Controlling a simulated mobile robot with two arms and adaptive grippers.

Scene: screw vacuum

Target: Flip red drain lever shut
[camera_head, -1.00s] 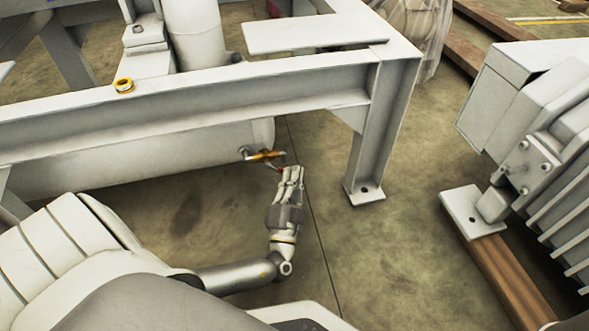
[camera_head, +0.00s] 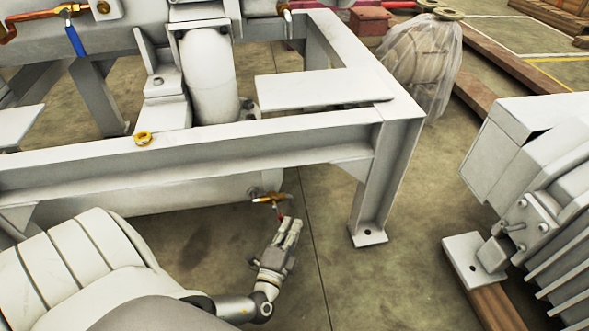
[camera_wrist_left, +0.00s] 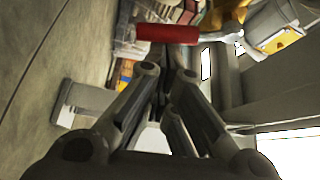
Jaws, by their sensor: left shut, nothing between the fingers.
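The red drain lever (camera_head: 280,213) hangs below a brass valve (camera_head: 270,198) at the end of the grey tank under the frame. In the left wrist view the red lever (camera_wrist_left: 166,33) lies crosswise just beyond the fingertips, with the brass valve (camera_wrist_left: 228,20) at its right. My left gripper (camera_head: 293,222) is shut and empty, its fingertips just right of and below the lever. In the left wrist view the fingers (camera_wrist_left: 168,76) come together close to the lever. I cannot tell whether they touch it. My right gripper is not in view.
A grey steel frame (camera_head: 200,158) runs above the tank, its leg (camera_head: 378,190) standing right of my gripper. A grey finned machine (camera_head: 540,170) stands at the right. The floor between leg and gripper is clear.

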